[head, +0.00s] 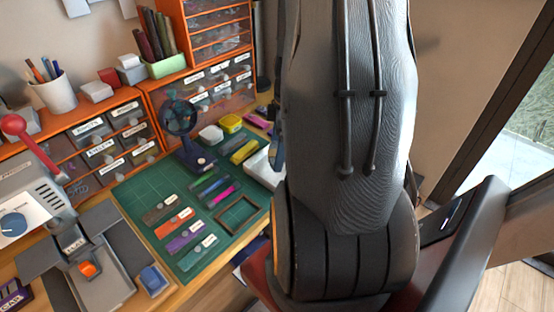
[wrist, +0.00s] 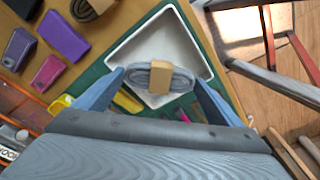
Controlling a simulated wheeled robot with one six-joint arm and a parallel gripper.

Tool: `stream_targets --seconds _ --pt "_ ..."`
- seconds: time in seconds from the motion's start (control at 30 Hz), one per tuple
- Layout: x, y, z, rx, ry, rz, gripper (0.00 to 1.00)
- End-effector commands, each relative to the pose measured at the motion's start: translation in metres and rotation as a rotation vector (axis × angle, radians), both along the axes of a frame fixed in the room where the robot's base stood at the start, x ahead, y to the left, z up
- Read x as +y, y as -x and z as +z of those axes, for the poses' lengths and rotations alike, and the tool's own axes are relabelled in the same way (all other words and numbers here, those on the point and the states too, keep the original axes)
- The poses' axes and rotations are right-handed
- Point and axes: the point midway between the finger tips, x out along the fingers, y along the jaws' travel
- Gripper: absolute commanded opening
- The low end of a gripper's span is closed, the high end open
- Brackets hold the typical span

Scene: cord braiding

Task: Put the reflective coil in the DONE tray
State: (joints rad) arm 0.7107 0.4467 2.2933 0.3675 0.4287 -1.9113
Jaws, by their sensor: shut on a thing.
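The reflective coil (wrist: 137,76) is a grey wound bundle with a tan band around its middle. My gripper (wrist: 160,84) is shut on it, with one blue-grey finger at each end. Beyond the coil in the wrist view is a white square tray (wrist: 192,48) with raised walls. The coil overlaps the tray in the picture; its height above the tray is hard to tell. In the head view part of the white tray (head: 262,172) shows left of my arm. My arm hides the coil there. No DONE label is readable on the tray.
A green cutting mat (head: 135,189) carries several labelled strips and an empty wooden frame (head: 237,215). A small blue fan (head: 180,120) stands at its back edge. Orange drawer units (head: 205,92) line the wall. A brown coil (wrist: 88,8) and purple pieces (wrist: 63,38) lie near the tray.

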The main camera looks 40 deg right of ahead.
Motion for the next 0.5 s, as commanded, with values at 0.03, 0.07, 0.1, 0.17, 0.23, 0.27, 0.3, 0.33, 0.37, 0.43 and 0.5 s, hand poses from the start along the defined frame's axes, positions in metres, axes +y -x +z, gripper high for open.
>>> stream_targets --seconds 0.03,0.07,0.1,0.17,0.23,0.27,0.3,0.33,0.37,0.43,0.5 --pt "0.0 0.0 -0.003 0.0 0.0 0.0 0.64" --pt "0.0 0.0 -0.004 0.001 -0.001 0.001 0.64" --pt "0.0 0.0 -0.008 0.001 -0.001 0.001 0.64" --pt "0.001 0.0 -0.016 0.002 -0.001 -0.001 0.64" --pt "0.001 0.001 -0.026 0.002 -0.002 0.0 0.64" --pt "0.001 0.0 -0.03 0.002 -0.001 -0.001 0.64" --pt "0.001 0.0 -0.035 0.002 -0.002 0.0 0.64" --pt "0.001 0.0 -0.038 0.002 -0.002 -0.001 0.64" --pt "0.0 0.0 -0.04 0.001 -0.001 -0.001 0.64" --pt "0.0 0.0 -0.044 0.001 0.001 0.001 0.64" --pt "0.0 0.0 -0.045 0.001 0.001 0.001 0.64"
